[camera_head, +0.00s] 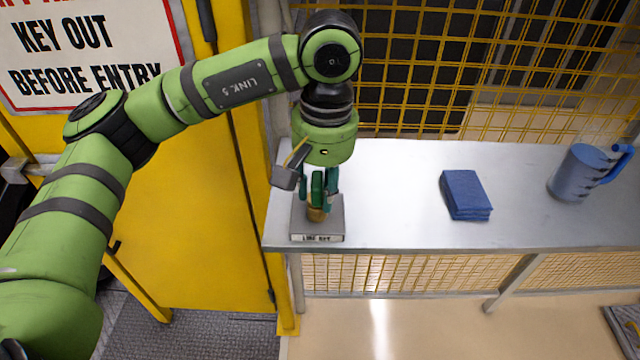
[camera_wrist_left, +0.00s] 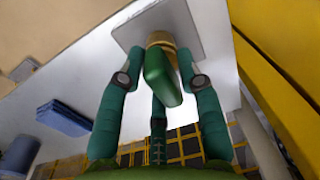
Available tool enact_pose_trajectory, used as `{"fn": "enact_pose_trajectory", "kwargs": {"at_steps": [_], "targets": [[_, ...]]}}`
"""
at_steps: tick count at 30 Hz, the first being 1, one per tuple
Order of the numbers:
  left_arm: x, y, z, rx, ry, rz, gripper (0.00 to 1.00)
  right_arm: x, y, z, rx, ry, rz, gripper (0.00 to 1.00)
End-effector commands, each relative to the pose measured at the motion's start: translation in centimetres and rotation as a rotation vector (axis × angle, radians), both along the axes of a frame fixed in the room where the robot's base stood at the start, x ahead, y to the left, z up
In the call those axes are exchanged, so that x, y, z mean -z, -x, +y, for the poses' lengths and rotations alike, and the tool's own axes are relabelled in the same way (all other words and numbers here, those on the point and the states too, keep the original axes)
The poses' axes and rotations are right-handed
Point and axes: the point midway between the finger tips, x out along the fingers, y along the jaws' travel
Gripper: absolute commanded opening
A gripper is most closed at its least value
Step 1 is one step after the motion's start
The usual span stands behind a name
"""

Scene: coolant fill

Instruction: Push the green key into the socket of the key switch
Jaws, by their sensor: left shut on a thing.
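The green key (camera_wrist_left: 160,78) shows in the left wrist view between the fingers of my left gripper (camera_wrist_left: 162,60), which is shut on it. In the head view my left gripper (camera_head: 318,190) points down over the key switch (camera_head: 333,222), a grey box with a "LINE KEY" label on the left end of the bench. The brass-coloured socket part (camera_head: 316,214) shows just under the fingers, and in the wrist view the brass (camera_wrist_left: 162,40) lies at the key's far end. The key's tip is hidden, so I cannot tell how deep it sits. My right gripper is not in view.
The metal bench (camera_head: 390,210) is clear to the right of the switch, up to a folded blue cloth (camera_head: 465,193) and a blue jug (camera_head: 580,172). A yellow wire fence (camera_head: 440,70) stands behind. A yellow door (camera_head: 190,200) is at left.

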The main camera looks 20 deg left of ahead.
Motion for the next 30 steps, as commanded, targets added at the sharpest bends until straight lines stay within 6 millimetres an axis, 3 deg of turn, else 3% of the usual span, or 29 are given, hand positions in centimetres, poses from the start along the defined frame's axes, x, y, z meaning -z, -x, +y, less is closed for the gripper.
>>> {"fn": "enact_pose_trajectory", "kwargs": {"at_steps": [9,10,12,23,26,30], "targets": [[0.9,0.0,0.0,0.0,0.0,0.0,0.02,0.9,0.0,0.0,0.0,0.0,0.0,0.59],[0.8,0.0,0.0,0.0,0.0,0.0,0.43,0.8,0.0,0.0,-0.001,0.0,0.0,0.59],[0.7,0.0,0.0,0.0,0.0,0.0,0.63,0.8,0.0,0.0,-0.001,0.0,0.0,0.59],[0.5,0.0,0.0,0.0,0.0,-0.001,0.63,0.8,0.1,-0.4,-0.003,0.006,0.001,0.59],[-0.4,-0.1,-0.1,0.0,0.0,-0.001,0.63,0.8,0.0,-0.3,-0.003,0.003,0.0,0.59],[-3.2,-0.1,-0.2,-0.001,0.0,-0.006,0.63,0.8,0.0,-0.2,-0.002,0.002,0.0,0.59]]}}
